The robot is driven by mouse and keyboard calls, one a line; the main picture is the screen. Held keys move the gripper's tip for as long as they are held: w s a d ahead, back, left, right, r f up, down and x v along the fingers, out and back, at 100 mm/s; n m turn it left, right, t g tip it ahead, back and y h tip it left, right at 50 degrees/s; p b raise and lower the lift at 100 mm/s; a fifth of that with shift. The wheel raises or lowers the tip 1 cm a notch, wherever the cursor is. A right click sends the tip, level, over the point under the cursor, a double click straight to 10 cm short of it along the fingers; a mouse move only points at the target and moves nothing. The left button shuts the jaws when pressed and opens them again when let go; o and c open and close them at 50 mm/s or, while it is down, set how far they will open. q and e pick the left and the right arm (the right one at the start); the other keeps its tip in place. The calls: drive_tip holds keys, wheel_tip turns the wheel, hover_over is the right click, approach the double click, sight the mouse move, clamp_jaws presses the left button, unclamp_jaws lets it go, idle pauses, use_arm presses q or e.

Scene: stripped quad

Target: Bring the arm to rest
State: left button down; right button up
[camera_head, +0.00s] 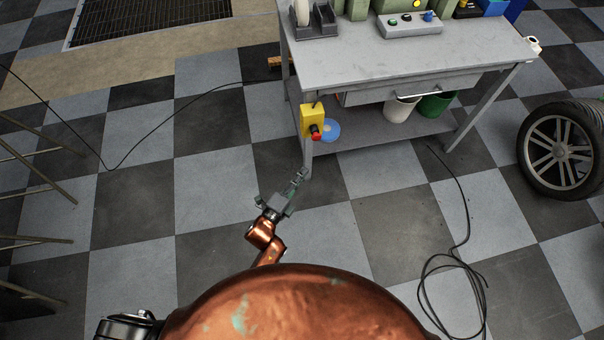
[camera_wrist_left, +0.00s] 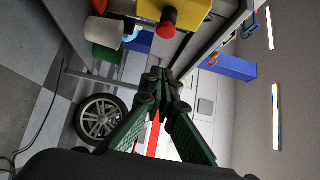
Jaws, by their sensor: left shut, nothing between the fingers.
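My left gripper (camera_head: 299,177) is at the end of a copper-coloured arm (camera_head: 264,238) in the head view, above the checkered floor and in front of the workbench. Its green fingers are shut with nothing between them, as the left wrist view (camera_wrist_left: 161,78) also shows. A yellow box with a red button (camera_head: 313,121) is fixed at the bench's near left leg, just beyond the fingertips. The red button also shows at the top of the left wrist view (camera_wrist_left: 167,24). The gripper appears apart from it. My right gripper is not in view.
The grey workbench (camera_head: 400,58) carries a control box (camera_head: 411,23) and other items. Its lower shelf holds a white bucket (camera_head: 401,108) and a green bucket (camera_head: 436,104). A wheel (camera_head: 558,150) stands at right. A black cable (camera_head: 458,250) lies on the floor. Metal legs (camera_head: 35,160) stand at left.

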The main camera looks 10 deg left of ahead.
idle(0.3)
use_arm(q)
drive_tip(key=s+a+f+n+g+y+p, duration=0.2)
drive_tip(key=s+a+f+n, duration=0.25)
drive_tip(key=s+f, duration=0.35)
drive_tip(key=s+a+f+n+g+y+p, duration=0.25)
drive_tip(key=s+a+f, duration=0.3)
drive_tip(key=f, duration=0.55)
drive_tip(key=s+a+f+n+g+y+p, duration=0.25)
drive_tip(key=s+a+f+n, duration=0.35)
drive_tip(key=f, duration=0.3)
drive_tip(key=s+a+f+n+g+p, duration=0.1)
drive_tip(key=s+a+f+n+g, duration=0.1)
drive_tip(key=s, duration=1.2)
drive_tip(key=s+a+f+n+g+y+p, duration=0.1)
drive_tip(key=s+a, duration=0.5)
drive_tip(key=s, duration=0.7)
drive_tip(key=s+a+f+n+g+p, duration=0.3)
drive_tip(key=s+a+f+n+g, duration=0.2)
drive_tip(key=s, duration=0.9)
wheel_tip(320, 180, down, 2)
drive_tip(key=shift+s+n+y, duration=0.3)
drive_tip(key=shift+s+n, duration=0.05)
drive_tip(key=shift+n, duration=0.25)
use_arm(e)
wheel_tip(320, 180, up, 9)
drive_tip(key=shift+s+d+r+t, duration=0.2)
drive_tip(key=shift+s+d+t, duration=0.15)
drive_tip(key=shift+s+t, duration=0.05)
